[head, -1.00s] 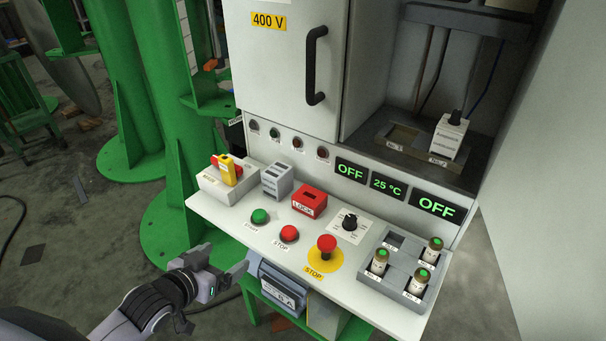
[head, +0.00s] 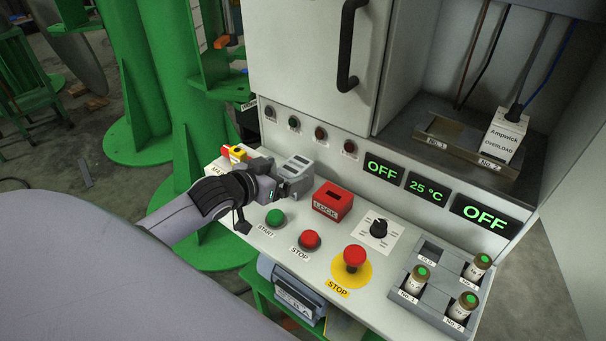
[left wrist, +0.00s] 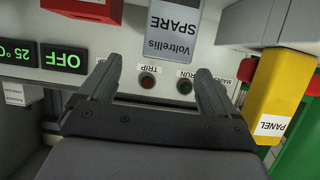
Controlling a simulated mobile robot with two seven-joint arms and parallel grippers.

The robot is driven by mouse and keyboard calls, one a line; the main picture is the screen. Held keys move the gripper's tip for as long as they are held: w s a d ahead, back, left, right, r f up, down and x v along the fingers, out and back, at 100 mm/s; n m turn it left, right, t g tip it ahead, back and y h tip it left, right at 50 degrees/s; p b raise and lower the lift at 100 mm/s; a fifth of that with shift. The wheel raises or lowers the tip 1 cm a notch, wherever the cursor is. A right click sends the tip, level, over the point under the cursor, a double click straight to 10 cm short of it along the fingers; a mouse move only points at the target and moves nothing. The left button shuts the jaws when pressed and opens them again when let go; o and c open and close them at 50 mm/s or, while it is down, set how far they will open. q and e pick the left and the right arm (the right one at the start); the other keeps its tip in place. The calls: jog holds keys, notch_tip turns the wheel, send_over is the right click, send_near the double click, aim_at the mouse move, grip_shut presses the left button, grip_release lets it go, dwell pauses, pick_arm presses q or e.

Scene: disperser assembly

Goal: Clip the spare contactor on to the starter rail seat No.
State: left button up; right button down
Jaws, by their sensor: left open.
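The spare contactor (head: 297,167), a grey block, stands on the white console shelf left of the red LOCK box. In the left wrist view its label (left wrist: 173,22) reads "Voltrellis SPARE", upside down. My left gripper (head: 279,186) is at the near left side of the contactor. In the left wrist view the gripper (left wrist: 157,75) is open and empty, with the contactor ahead between the finger lines. Contact cannot be told. In the open cabinet, rail seat No. 1 (head: 436,133) is empty. Seat No. 2 holds the white Ampwick overload block (head: 504,136). My right gripper is out of view.
Near the gripper are the red LOCK box (head: 332,200), the yellow-and-red panel switch (head: 235,153) and the green START button (head: 275,217). A fuse tray (head: 425,262) is at right. The cabinet door (head: 310,60) flanks the left of the cabinet opening.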

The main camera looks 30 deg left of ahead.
aim_at(295, 165)
pick_arm(q)
jog(key=x, duration=0.4)
jog(key=b+x, duration=0.1)
jog(key=shift+w+a+f, duration=0.25)
jog(key=shift+w, duration=0.1)
jog(key=shift+w+f, duration=0.15)
jog(key=shift+w, duration=0.25)
jog(key=c, duration=1.3)
jog(key=shift+r, duration=0.2)
